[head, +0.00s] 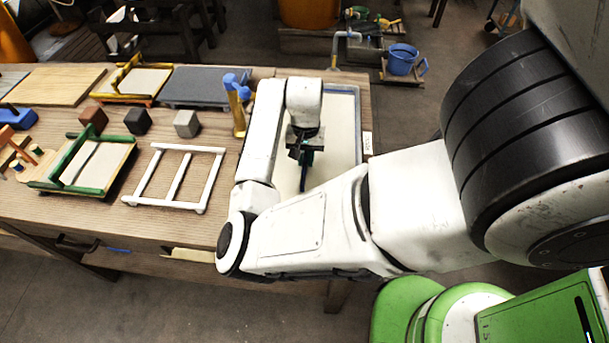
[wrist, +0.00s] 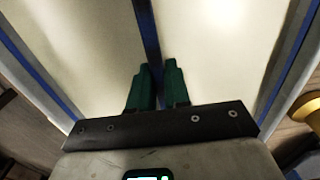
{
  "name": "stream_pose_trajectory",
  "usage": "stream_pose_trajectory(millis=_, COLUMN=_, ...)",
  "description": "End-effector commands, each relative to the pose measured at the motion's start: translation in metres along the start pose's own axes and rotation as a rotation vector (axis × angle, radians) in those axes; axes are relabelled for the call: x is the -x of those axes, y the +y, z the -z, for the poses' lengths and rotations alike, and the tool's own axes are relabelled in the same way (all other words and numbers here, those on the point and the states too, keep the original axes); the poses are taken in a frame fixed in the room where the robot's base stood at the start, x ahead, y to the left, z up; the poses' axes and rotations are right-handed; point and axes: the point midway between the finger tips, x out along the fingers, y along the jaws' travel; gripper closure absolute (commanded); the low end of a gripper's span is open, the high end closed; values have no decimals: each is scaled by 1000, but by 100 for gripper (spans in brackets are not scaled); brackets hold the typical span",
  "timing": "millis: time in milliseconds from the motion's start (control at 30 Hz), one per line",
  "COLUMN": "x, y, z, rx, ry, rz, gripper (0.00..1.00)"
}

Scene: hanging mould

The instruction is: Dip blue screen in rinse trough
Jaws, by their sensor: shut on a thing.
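The blue screen shows edge-on as a narrow dark blue bar (wrist: 150,40) between my gripper's green fingers (wrist: 157,75) in the wrist view. In the head view the blue screen (head: 303,182) hangs below my gripper (head: 305,157), which is shut on it. Both are over the rinse trough (head: 357,105), a blue-rimmed rectangular basin with a pale inside at the table's right end. The trough's blue and grey sides (wrist: 285,60) also show on both sides in the wrist view. My arm hides part of the trough. I cannot tell whether the screen touches the pale surface.
A yellow post with a blue top (head: 237,108) stands left of the trough. A white frame (head: 178,180), a green-edged frame (head: 85,165), several small blocks (head: 187,123) and a grey board (head: 205,85) lie farther left. A blue bucket (head: 402,60) stands beyond the table.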

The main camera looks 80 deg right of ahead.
Motion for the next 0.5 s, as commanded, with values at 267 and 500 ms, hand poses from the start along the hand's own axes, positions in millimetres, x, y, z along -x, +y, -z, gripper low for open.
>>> stream_pose_trajectory(millis=267, x=0, y=-1, z=-11, rx=2, ry=0, rz=0, gripper=100)
stream_pose_trajectory(millis=500, x=0, y=-1, z=-26, rx=2, ry=-1, rz=1, gripper=100)
